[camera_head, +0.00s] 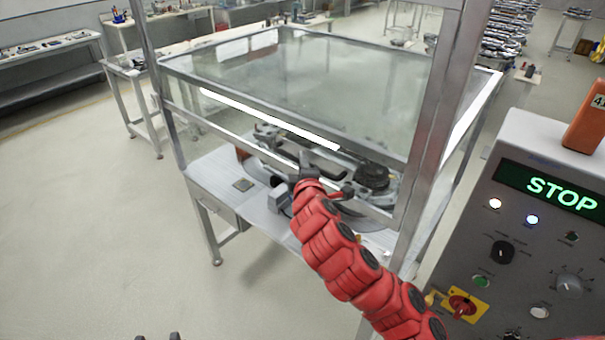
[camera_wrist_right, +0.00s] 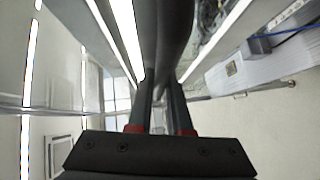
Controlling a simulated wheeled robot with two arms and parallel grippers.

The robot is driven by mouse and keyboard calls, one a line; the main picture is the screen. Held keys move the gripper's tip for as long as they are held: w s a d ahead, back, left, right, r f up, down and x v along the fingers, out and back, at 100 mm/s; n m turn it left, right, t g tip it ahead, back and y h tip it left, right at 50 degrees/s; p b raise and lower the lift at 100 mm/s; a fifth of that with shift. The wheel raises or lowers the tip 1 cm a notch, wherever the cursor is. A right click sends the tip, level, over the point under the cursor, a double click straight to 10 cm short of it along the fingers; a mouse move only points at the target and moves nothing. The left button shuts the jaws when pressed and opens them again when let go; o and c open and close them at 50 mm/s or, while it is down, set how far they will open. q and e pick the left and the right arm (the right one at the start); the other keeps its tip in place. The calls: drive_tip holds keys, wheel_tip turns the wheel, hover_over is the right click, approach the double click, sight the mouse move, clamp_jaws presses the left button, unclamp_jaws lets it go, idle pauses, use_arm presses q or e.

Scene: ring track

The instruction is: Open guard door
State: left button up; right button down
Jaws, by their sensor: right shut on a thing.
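The guard door is the clear front pane of a metal-framed enclosure, with a lower rail (camera_head: 225,129) slanting across the middle of the head view. A gap shows between this rail and the worktable. My right gripper (camera_head: 306,168), on the red arm, is at the lower rail, near the middle of the door. In the right wrist view its fingers (camera_wrist_right: 161,98) are shut on a dark bar, the door handle (camera_wrist_right: 177,35). The gripper hides much of the handle in the head view. Two dark tips, apparently of my left gripper (camera_head: 158,337), just show at the bottom edge.
A control box (camera_head: 530,235) with a green STOP display stands at the right, close to my arm. The enclosure's thick front post (camera_head: 432,125) rises beside the arm. Machine parts (camera_head: 372,177) sit inside on the table (camera_head: 215,172). Floor at left is clear.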

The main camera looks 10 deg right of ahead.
drive_tip(key=shift+r+p, duration=0.45)
drive_tip(key=shift+r, duration=1)
drive_tip(key=c, duration=1.1)
unclamp_jaws()
drive_tip(key=shift+s, duration=0.1)
